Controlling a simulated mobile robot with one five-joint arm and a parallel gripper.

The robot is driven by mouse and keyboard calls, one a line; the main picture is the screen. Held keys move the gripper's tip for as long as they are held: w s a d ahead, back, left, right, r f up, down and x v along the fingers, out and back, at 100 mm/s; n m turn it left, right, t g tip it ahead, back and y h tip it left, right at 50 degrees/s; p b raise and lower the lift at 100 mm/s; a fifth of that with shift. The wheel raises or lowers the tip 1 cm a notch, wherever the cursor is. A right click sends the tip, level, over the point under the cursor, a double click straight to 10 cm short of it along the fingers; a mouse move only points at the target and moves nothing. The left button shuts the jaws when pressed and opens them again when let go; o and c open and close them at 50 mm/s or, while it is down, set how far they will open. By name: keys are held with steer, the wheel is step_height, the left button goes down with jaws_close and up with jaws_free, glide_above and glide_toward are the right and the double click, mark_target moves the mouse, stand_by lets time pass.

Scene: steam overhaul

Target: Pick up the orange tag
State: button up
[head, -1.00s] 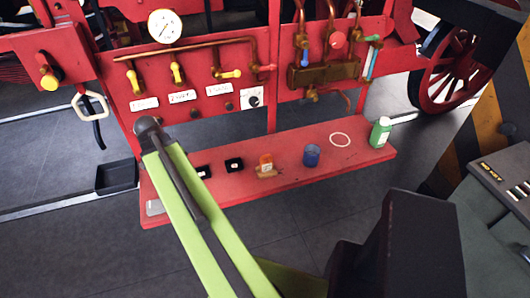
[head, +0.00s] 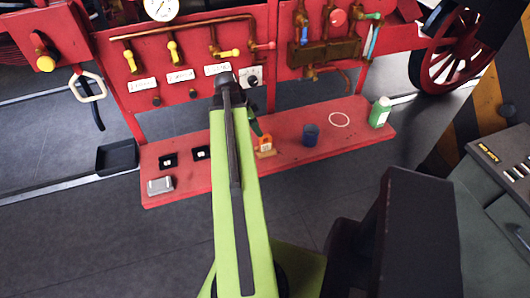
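The orange tag (head: 265,141) stands on a small wooden base (head: 265,153) on the red shelf, just right of my green arm. It looks upright, and part of its left side is close to the arm's edge in the picture. A small dark green piece (head: 256,128), perhaps part of my gripper, shows beside the arm just above and left of the tag. The rest of my gripper is hidden behind the arm. I cannot tell whether it is open or touching the tag.
On the red shelf (head: 290,163) are a silver tin (head: 160,185), two small black boxes (head: 168,160) (head: 201,152), a blue cup (head: 310,135), a white ring (head: 340,119) and a green bottle (head: 380,112). Valves and pipes line the red panel (head: 200,98) above.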

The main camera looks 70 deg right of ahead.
mark_target(268, 140)
steer(key=b+x, duration=0.3)
steer(key=x, duration=0.1)
steer(key=shift+f, duration=0.4)
steer(key=shift+s+d+f, duration=0.1)
steer(key=shift+s+f, duration=0.05)
steer(key=shift+f, duration=0.1)
steer(key=shift+r, duration=0.1)
steer(key=b+x, duration=0.5)
steer(key=shift+s+d, duration=0.25)
steer(key=shift+s, duration=0.15)
steer(key=shift+r, duration=0.1)
jaws_close()
